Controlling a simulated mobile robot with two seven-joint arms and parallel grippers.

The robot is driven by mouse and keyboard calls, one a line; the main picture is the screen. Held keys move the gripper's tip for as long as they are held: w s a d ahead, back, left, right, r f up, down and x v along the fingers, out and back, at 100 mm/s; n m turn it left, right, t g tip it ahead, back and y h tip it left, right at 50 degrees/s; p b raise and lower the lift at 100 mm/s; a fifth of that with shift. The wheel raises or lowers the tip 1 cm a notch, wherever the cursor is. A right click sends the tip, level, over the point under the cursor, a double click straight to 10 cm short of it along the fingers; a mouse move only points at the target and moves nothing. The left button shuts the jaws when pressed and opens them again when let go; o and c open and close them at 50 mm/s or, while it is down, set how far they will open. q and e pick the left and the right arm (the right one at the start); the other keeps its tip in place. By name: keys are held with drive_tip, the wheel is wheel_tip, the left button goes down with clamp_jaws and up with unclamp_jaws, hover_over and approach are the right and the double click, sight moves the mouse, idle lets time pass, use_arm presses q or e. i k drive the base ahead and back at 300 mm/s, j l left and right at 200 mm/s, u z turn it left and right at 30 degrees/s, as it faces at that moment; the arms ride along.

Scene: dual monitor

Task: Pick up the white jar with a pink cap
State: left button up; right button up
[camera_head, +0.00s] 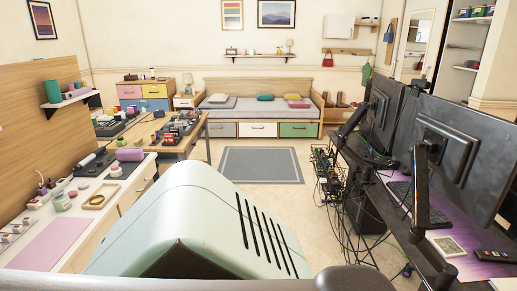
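Small jars and bottles stand on the white counter (101,215) at the left. A small round jar (62,202), pale with a pinkish top, sits near the counter's middle, and is my best match for the white jar with a pink cap. It is too small to be sure of its colours. A lower white and pink item (34,204) lies just left of it. Neither of my grippers is in view, so no gripper is seen near the jar. My own pale body fills the lower middle.
A pink mat (50,245) lies on the counter's near part, and a wooden tray (99,197) is right of the jar. At the right is a desk with large monitors (455,150) and hanging cables. Open floor with a grey rug (261,165) lies ahead.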

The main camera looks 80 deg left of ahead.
sight(118, 172)
drive_tip(key=u, duration=3.65)
